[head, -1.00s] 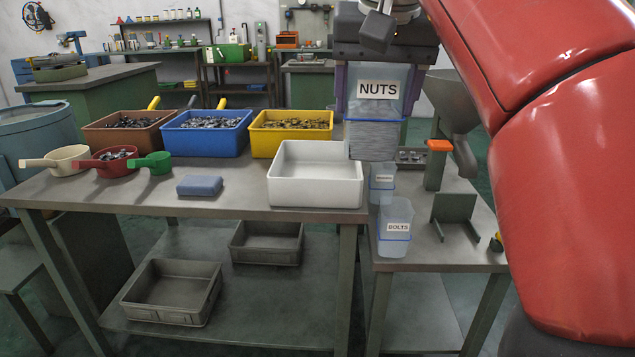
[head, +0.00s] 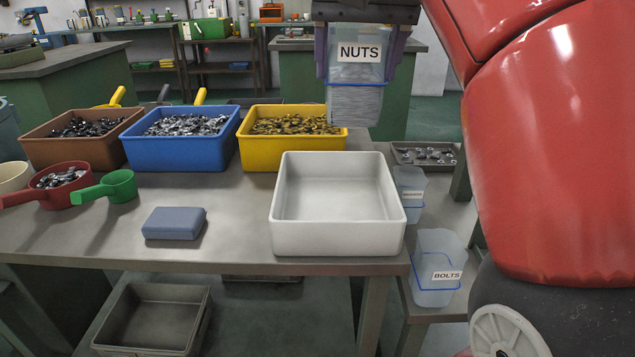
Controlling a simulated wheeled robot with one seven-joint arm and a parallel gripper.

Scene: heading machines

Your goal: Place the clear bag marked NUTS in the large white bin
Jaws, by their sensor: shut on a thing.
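The clear bag marked NUTS (head: 355,75) hangs upright from my gripper (head: 362,30), which is shut on its upper part. A blue line crosses the bag, and its lower part looks ribbed. The bag is in the air, behind and above the large white bin (head: 340,240) in the picture, and overlaps the right end of the yellow bin. The white bin stands empty near the front right of the table. My gripper's fingers show at both sides of the bag; the tips are partly hidden.
Yellow (head: 260,152), blue (head: 185,152) and brown (head: 75,152) bins of metal parts line the table's back. A blue-grey block (head: 174,223) and a green scoop (head: 118,186) lie left. A BOLTS bag (head: 436,255) stands right of the white bin on a lower side table.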

